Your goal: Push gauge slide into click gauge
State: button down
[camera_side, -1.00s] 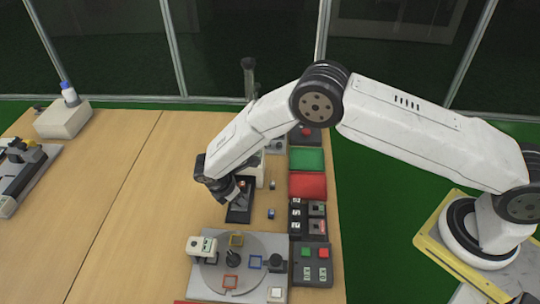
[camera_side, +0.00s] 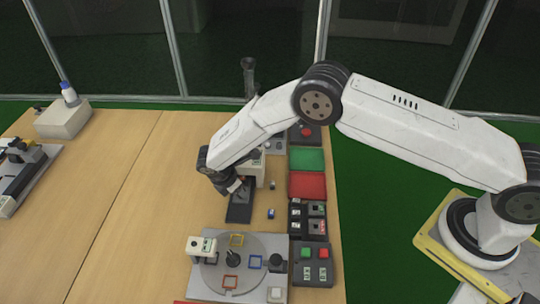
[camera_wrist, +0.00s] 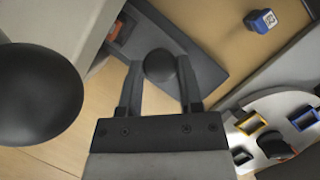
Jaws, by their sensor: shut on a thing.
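The click gauge is a pale block (camera_side: 257,172) with an upright dark lever (camera_side: 249,75), partly hidden behind my arm. A large black ball, likely the lever's knob (camera_wrist: 35,95), fills the left of the wrist view. The dark base plate (camera_side: 239,214) extends from the block toward the front; it also shows in the wrist view (camera_wrist: 205,72). My gripper (camera_side: 241,188) is low over this plate, close to the block. In the wrist view its fingers (camera_wrist: 160,92) are shut on the round black knob of the gauge slide (camera_wrist: 160,65). The slide's body is mostly hidden.
A small blue labelled cube (camera_side: 271,213) lies right of the plate. A grey round fixture with coloured square frames (camera_side: 210,274) stands in front. Red (camera_side: 307,185) and green (camera_side: 307,160) bins and button boxes (camera_side: 313,262) line the right edge.

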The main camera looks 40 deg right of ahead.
jog(key=shift+w+d, duration=0.45)
jog(key=shift+d, duration=0.05)
jog(key=shift+c, duration=1.2)
grip_release()
jog(key=shift+d, duration=0.1)
jog(key=shift+a+r, duration=0.15)
jog(key=shift+a, duration=0.05)
jog(key=shift+a+r, duration=0.1)
jog(key=shift+r, duration=0.1)
jog(key=v, duration=0.7)
jog(key=shift+r, duration=0.15)
